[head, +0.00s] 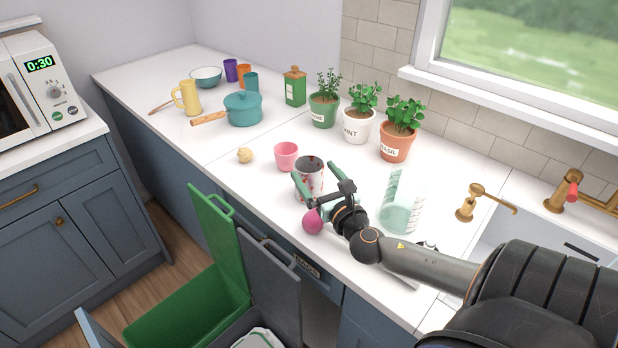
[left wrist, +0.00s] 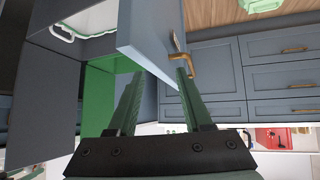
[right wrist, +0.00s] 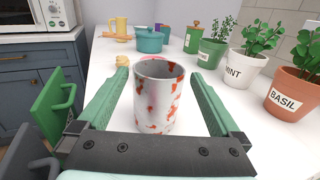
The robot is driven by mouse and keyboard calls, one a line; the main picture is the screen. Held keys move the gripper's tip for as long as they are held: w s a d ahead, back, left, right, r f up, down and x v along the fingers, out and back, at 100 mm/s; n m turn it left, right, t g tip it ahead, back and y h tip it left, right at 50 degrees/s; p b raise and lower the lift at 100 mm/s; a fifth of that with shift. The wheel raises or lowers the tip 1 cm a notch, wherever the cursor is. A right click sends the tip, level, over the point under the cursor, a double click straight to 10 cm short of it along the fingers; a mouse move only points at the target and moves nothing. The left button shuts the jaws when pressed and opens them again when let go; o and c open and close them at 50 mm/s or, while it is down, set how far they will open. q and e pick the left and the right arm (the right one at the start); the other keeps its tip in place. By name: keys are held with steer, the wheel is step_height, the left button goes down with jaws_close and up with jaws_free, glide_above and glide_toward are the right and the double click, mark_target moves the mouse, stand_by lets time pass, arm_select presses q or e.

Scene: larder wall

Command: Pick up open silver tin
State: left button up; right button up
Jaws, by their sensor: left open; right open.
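The open silver tin (head: 312,187), smeared with red inside and out, stands upright on the white counter. It also shows in the right wrist view (right wrist: 158,100), between the two green fingers. My right gripper (head: 317,175) is open, with one finger on each side of the tin. In the right wrist view there are gaps between both fingers and the tin. My left gripper (left wrist: 158,82) is open and empty, seen only in its own wrist view, by a blue-grey door with a brass handle (left wrist: 181,68).
A pink cup (head: 286,156) stands just behind the tin, and a magenta round object (head: 312,222) lies at the counter's front edge. A pale teal-white container (head: 400,205) is to the right. Potted herbs (head: 358,125) line the back. An open green bin (head: 190,305) is below.

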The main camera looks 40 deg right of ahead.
mark_target(309, 164)
steer(key=shift+b+x, duration=0.3)
steer(key=shift+x, duration=1.65)
steer(key=shift+r, duration=0.1)
steer(key=shift+a, duration=0.1)
steer(key=c, duration=1.4)
steer(key=shift+c, duration=0.5)
steer(key=shift+r, duration=0.15)
